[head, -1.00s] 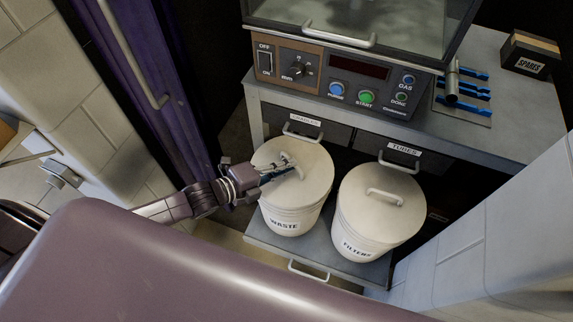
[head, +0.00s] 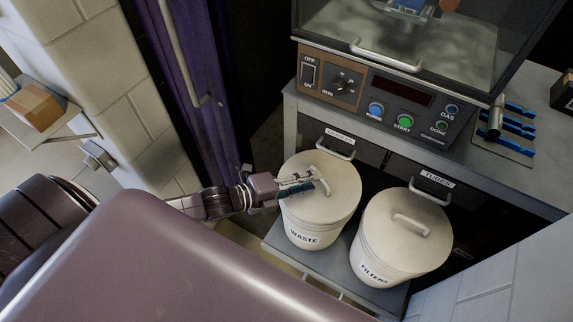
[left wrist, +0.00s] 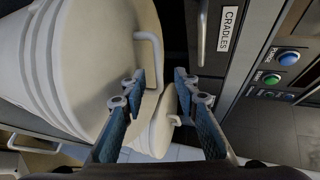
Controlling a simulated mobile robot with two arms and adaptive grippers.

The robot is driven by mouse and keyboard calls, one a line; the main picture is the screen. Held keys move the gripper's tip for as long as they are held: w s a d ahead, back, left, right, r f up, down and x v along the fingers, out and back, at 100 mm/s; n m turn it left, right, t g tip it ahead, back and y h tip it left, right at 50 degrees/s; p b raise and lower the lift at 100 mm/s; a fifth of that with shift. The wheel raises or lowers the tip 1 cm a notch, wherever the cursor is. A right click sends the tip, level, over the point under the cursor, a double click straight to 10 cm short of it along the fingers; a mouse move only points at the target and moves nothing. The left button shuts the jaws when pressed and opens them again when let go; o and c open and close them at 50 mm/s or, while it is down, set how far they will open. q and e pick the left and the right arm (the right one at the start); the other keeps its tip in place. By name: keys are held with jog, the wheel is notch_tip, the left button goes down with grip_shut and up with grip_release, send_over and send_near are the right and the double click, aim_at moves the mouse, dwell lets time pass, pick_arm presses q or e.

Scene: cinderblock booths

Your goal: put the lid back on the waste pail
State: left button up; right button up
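The white waste pail (head: 312,232), labelled WASTE, stands upright on a low shelf. Its round white lid (head: 338,203) sits on top and looks flush, with a bar handle (head: 333,176) on it. My left gripper (head: 321,184) is over the left part of the lid, beside the handle. In the left wrist view the blue fingers of the left gripper (left wrist: 160,84) are apart, with the handle (left wrist: 154,50) near their tips. I cannot tell whether they touch it. The lid (left wrist: 105,65) fills the left of that view. My right gripper is not in view.
A similar lidded filters pail (head: 385,252) stands close to the right on the same shelf (head: 327,267). A bench with a control panel (head: 400,105) and drawers is just behind. A purple door or panel (head: 195,120) is to the left, and a block wall (head: 480,275) is at the right.

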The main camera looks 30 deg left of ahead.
pick_arm(q)
jog(key=v, duration=0.9)
jog(key=shift+s, duration=0.2)
jog(key=shift+a, duration=0.15)
jog(key=a+f+n+y, duration=0.4)
jog(key=a+f+n, duration=0.2)
jog(key=a+f, duration=0.5)
jog(key=s+a+f+n+g+y, duration=0.15)
jog(key=s+f+n, duration=0.25)
jog(key=f, duration=0.5)
jog(key=s+a+f+n+g+y, duration=0.1)
jog(key=s+f+n+g+y, duration=0.2)
jog(key=f, duration=0.6)
jog(key=s+d+f+n+g, duration=0.2)
jog(key=s+d+f+n, duration=0.1)
jog(key=s, duration=0.5)
jog(key=s+d+f+n+g, duration=0.2)
jog(key=s+d+f, duration=0.3)
jog(key=s+f, duration=0.3)
jog(key=s+d+f+n+g, duration=0.2)
jog(key=s+d+f+n, duration=0.2)
jog(key=s, duration=0.5)
jog(key=shift+f+n, duration=0.3)
jog(key=shift+f, duration=0.45)
jog(key=shift+s+h, duration=0.1)
jog(key=shift+h, duration=0.15)
